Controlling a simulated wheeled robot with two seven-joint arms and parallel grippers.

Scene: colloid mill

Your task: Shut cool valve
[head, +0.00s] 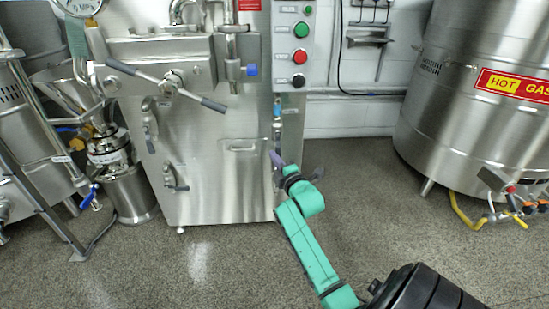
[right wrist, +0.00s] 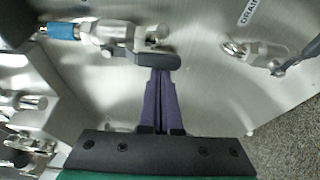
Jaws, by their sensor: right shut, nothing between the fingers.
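A small valve with a blue fitting (head: 277,112) is on the right side of the steel mill cabinet (head: 215,165). In the right wrist view the valve (right wrist: 112,32) has a dark grey lever (right wrist: 152,61) lying roughly level across the picture. I cannot read a label on it, so I cannot confirm that it is the cool valve. My right gripper (head: 275,157) is shut and empty just below this valve. In the wrist view its purple fingertips (right wrist: 161,73) are right at the lever; I cannot tell if they touch. My left gripper is out of view.
A second valve (right wrist: 262,52) sits beside a label reading "DRAIN" in the wrist view. A control panel with buttons (head: 300,45) is above the gripper. A large steel tank (head: 460,120) stands at the right, with open floor (head: 370,200) between.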

